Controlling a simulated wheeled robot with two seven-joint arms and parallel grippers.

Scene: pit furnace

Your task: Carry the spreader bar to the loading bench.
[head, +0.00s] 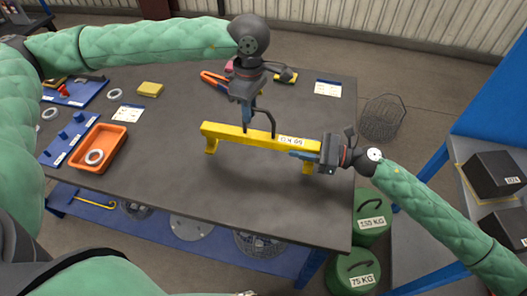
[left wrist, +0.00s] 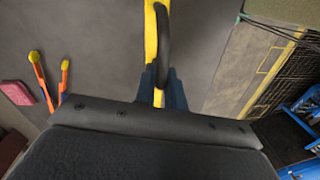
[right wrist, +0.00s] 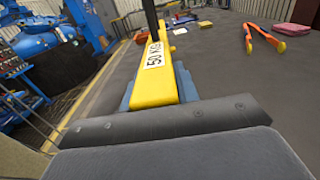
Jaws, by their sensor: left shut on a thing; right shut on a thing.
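The yellow spreader bar (head: 240,135), with a black loop handle (head: 270,118) and a 50 KG label, is held roughly level above a dark-topped table (head: 190,215); a shadow lies below it. My left gripper (head: 247,126) is shut on the bar by the handle, and the bar shows between its fingers in the left wrist view (left wrist: 159,85). My right gripper (head: 310,154) is shut on the bar's right end, which shows in the right wrist view (right wrist: 155,85). No sign marks which surface is the loading bench.
An orange tray (head: 97,150) with a ring, blue boards and a yellow block (head: 150,89) lie on the left of the tabletop. Orange-handled tongs (head: 214,80) lie behind the bar. Green weights (head: 370,217) and a wire basket (head: 381,118) stand right. Black blocks (head: 492,175) sit at far right.

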